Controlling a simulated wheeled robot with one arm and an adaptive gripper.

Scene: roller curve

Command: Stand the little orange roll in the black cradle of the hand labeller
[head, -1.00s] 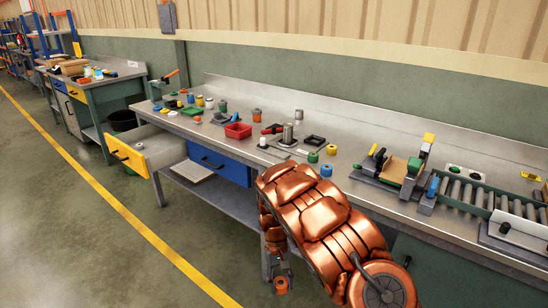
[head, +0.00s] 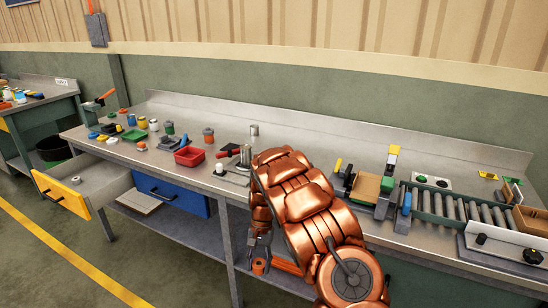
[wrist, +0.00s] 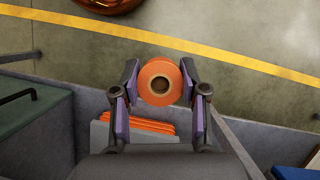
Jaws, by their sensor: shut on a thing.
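The little orange roll (head: 259,268) is held in my gripper (head: 259,258), low in front of the bench and below its top. In the wrist view the roll (wrist: 146,77) sits between the two fingers of my gripper (wrist: 160,78), its round face and dark-centred core toward the camera. The fingers are closed on its sides. On the bench, a tool with a red and black handle (head: 230,150) lies behind my arm; I cannot tell whether it is the hand labeller. I cannot make out the black cradle.
The steel bench (head: 130,152) carries a red tray (head: 190,157), several jars and a roller conveyor (head: 455,208). A yellow-fronted drawer (head: 66,197) stands open at left; a blue drawer (head: 170,193) is under the bench. Orange pieces (wrist: 150,128) lie beneath the gripper in the wrist view.

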